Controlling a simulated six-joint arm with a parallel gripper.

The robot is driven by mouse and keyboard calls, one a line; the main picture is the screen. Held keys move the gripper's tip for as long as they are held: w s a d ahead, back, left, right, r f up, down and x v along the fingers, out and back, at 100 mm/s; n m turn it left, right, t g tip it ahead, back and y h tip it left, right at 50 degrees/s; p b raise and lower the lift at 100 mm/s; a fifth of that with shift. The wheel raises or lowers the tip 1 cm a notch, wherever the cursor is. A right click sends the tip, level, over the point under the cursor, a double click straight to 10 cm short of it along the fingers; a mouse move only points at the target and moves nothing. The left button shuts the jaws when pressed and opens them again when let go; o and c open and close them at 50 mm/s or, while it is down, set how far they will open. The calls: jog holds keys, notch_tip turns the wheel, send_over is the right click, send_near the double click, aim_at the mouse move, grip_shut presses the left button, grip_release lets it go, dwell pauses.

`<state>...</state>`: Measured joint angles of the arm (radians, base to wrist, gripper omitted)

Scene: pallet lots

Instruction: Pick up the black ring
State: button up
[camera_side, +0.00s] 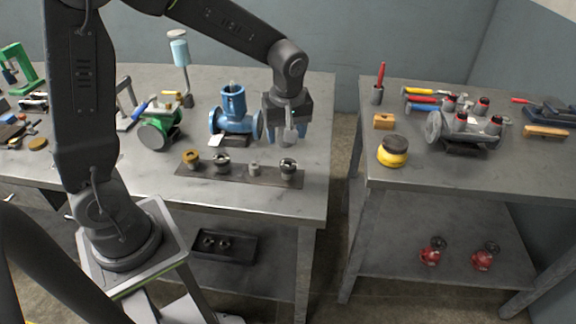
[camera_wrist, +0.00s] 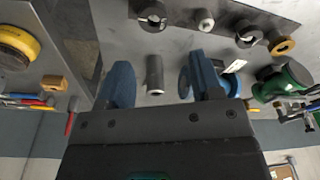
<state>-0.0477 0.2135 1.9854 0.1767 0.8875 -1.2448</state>
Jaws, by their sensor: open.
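Two dark ring-shaped parts stand on a dark strip (camera_side: 240,174) along the front of the left table. One dark ring (camera_side: 288,169) is at its right end, also in the wrist view (camera_wrist: 151,17). The other (camera_side: 221,163) is left of centre, also in the wrist view (camera_wrist: 246,37). I cannot tell which is the black ring. My gripper (camera_side: 288,135) is open above the table, behind the right-end ring. In the wrist view its blue fingers (camera_wrist: 158,80) are apart, with a grey cylinder (camera_wrist: 154,75) showing between them. Contact with it is not visible.
A brass ring (camera_side: 192,158) and a small grey part (camera_side: 254,168) share the strip. A blue flanged valve (camera_side: 233,118) stands left of my gripper, with a green pump (camera_side: 158,132) farther left. A gap separates the right table (camera_side: 400,172), which holds a yellow-and-black part (camera_side: 393,155).

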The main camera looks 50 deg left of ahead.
aim_at(285, 166)
jog(key=f, duration=0.7)
jog(key=a+f, duration=0.1)
jog(key=f, duration=0.2)
jog(key=shift+w+a+f, duration=0.1)
jog(key=shift+w+f, duration=0.1)
jog(key=shift+w, duration=0.2)
jog(key=c, duration=0.7)
jog(key=shift+c, duration=0.2)
jog(key=shift+r, duration=0.1)
